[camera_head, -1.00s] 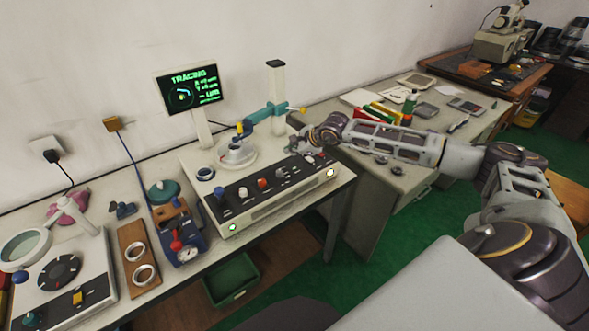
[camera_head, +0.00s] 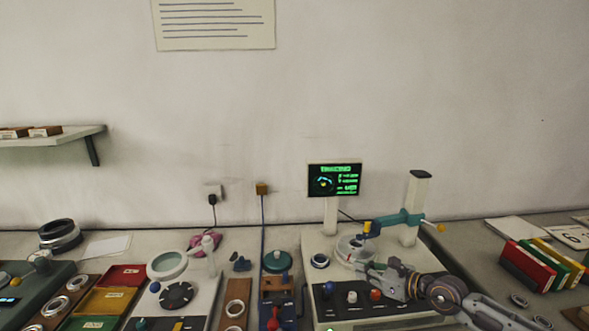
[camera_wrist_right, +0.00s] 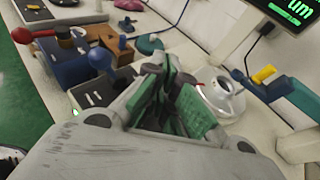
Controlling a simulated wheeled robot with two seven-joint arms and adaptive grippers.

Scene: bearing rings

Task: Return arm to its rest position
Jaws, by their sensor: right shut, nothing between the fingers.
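My right gripper (camera_head: 367,268) is over the right part of the white tracing instrument (camera_head: 318,300), just in front of its round table (camera_head: 355,250). In the right wrist view its green-padded fingers (camera_wrist_right: 180,100) are shut with nothing between them. A silvery ring-shaped part (camera_wrist_right: 222,97) sits on the round table beyond the fingers. My right arm reaches in from the lower right and hides part of the control panel. My left gripper is not in view.
The teal probe arm (camera_head: 398,219) on its white post (camera_head: 419,190) stands close behind my right gripper. The lit screen (camera_head: 334,180) reads "TRACING". A dial gauge stand, magnifier (camera_head: 167,265) and coloured trays (camera_head: 105,301) are to the left. Coloured folders (camera_head: 540,265) are at right.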

